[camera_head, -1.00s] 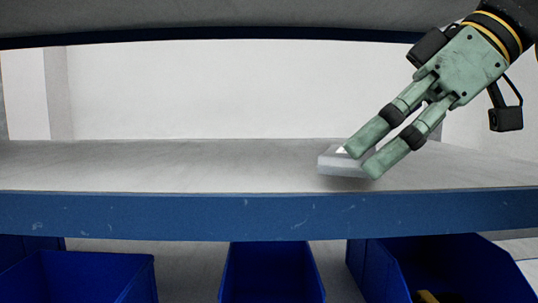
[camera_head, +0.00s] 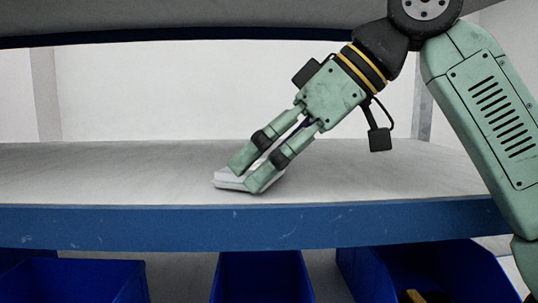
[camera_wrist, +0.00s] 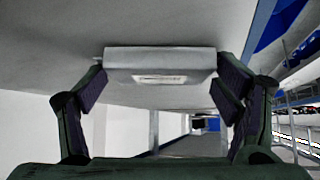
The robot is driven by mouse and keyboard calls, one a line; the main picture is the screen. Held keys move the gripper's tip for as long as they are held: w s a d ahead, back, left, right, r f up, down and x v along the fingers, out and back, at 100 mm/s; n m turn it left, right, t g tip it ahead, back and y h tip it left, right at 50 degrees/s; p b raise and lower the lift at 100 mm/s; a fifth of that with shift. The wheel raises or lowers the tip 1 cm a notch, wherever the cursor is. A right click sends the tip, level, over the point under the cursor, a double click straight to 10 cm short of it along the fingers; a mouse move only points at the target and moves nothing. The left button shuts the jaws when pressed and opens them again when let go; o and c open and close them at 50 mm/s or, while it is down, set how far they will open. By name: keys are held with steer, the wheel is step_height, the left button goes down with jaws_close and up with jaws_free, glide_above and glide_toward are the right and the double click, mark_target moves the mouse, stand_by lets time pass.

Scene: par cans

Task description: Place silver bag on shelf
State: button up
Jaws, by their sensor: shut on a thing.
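The silver bag (camera_head: 228,181) looks like a flat, pale grey packet. It is between the fingertips of my gripper (camera_head: 254,172), low over the grey shelf (camera_head: 120,172) near its blue front edge. I cannot tell whether it touches the shelf surface. In the wrist view the bag (camera_wrist: 160,60) spans the space between the two fingers of my gripper (camera_wrist: 160,82), with a small light label on its near face. The gripper is shut on the bag, tilted down and to the left. The fingers hide part of the bag in the head view.
A blue beam (camera_head: 150,225) runs along the shelf front. Another shelf (camera_head: 180,18) hangs above. Blue bins (camera_head: 262,278) stand below, one at right (camera_head: 430,270) holding something yellow. The shelf is bare to the left and right of the bag.

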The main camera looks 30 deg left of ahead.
steer(key=shift+s+f, duration=0.1)
steer(key=o, duration=1.2)
steer(key=shift+r, duration=0.2)
steer(key=b+v, duration=0.1)
steer(key=v, duration=0.1)
steer(key=shift+d+r, duration=0.25)
steer(key=w+d, duration=0.1)
steer(key=d, duration=0.2)
steer(key=w+d, duration=0.1)
steer(key=d, duration=0.3)
steer(key=w+d, duration=0.1)
steer(key=d, duration=0.2)
steer(key=shift+d+r+b, duration=0.1)
steer(key=shift+d+b, duration=0.1)
steer(key=shift+b, duration=0.1)
steer(key=shift+w+d, duration=0.1)
steer(key=shift+d, duration=0.6)
